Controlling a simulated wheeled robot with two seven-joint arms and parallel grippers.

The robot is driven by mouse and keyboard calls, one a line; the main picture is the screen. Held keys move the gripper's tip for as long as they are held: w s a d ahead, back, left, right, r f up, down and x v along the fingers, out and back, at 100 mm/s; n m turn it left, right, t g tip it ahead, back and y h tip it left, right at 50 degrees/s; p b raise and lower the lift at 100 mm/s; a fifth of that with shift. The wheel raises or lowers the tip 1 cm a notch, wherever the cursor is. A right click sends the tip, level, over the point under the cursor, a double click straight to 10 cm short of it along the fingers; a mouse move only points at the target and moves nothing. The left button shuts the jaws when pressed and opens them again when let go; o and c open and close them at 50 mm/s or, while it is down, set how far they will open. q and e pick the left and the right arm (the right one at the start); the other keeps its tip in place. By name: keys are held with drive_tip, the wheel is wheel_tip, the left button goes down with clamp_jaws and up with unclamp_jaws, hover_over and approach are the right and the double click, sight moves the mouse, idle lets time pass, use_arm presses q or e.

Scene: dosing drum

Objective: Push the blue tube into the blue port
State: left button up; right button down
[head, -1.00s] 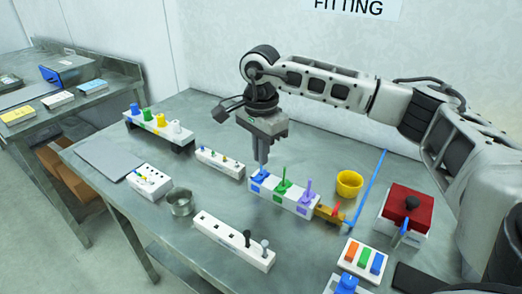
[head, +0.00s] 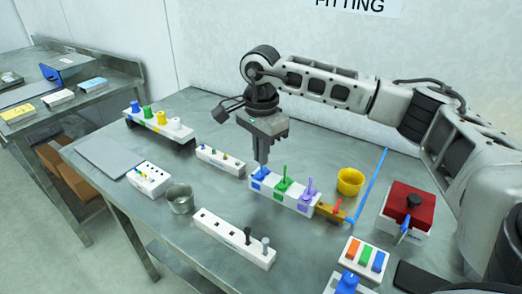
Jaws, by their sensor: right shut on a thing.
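My right gripper (head: 262,159) points straight down and is shut at the left end of a white block (head: 268,196). Below its fingertips is the blue tube (head: 260,173), of which only a short blue part shows; the fingers hide the rest. The blue port is under it on the block, above a blue label (head: 256,184); I cannot tell how deep the tube sits. A green tube (head: 283,180) and a purple tube (head: 308,188) stand upright on the same block. My left gripper is not in view.
A yellow cup (head: 350,182) and a brass-coloured piece (head: 330,212) stand close to the block's right end. A red-topped box (head: 408,205) is further right. White socket strips (head: 234,238) and a metal cup (head: 180,198) lie to the left and front.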

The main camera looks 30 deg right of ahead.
drive_tip(key=shift+f+b, duration=0.8)
drive_tip(key=shift+f, duration=0.4)
drive_tip(key=c, duration=1.5)
unclamp_jaws()
wheel_tip(320, 180, up, 16)
drive_tip(key=shift+r, duration=0.1)
